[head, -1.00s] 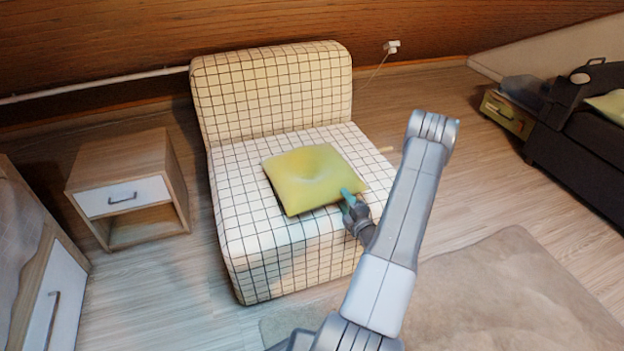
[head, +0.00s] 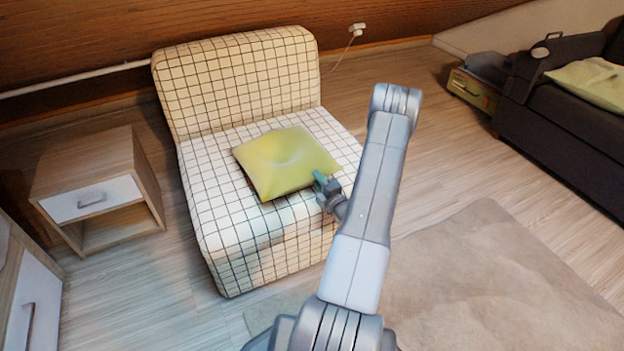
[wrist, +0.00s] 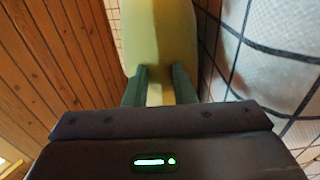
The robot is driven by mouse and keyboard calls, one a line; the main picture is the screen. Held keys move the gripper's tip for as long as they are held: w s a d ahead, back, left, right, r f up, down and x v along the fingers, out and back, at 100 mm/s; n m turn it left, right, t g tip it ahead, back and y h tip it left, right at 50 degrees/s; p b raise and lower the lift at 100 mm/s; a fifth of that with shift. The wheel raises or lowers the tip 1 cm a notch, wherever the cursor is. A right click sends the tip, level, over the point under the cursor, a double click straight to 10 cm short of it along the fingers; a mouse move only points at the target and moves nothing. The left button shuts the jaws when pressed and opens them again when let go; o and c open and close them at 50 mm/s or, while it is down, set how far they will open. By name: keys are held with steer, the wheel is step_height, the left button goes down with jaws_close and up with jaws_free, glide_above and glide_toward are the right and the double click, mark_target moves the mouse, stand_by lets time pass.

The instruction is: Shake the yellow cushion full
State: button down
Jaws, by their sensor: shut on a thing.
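My gripper (head: 322,182) is at the cushion's front right corner. In the wrist view, the two green fingers (wrist: 160,88) are shut on the edge of the yellow cushion (wrist: 160,35), which runs up away from them. The checked fabric shows beside it on the right.
A wooden nightstand (head: 100,190) with a white drawer stands left of the armchair. A beige rug (head: 500,275) lies at the right front. A dark sofa (head: 560,120) with another pale yellow cushion (head: 595,80) is at the far right. Bare floor lies between.

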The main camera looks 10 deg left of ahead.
step_height(320, 180, up, 16)
steer(key=f+p, duration=0.1)
steer(key=p, duration=0.7)
step_height(320, 180, down, 7)
steer(key=b, duration=0.6)
stand_by(1.2)
steer(key=shift+r, duration=0.2)
steer(key=shift+r+p, duration=2.45)
steer(key=shift+r, duration=1.1)
step_height(320, 180, down, 7)
steer(key=b, duration=0.5)
steer(key=shift+f, duration=0.15)
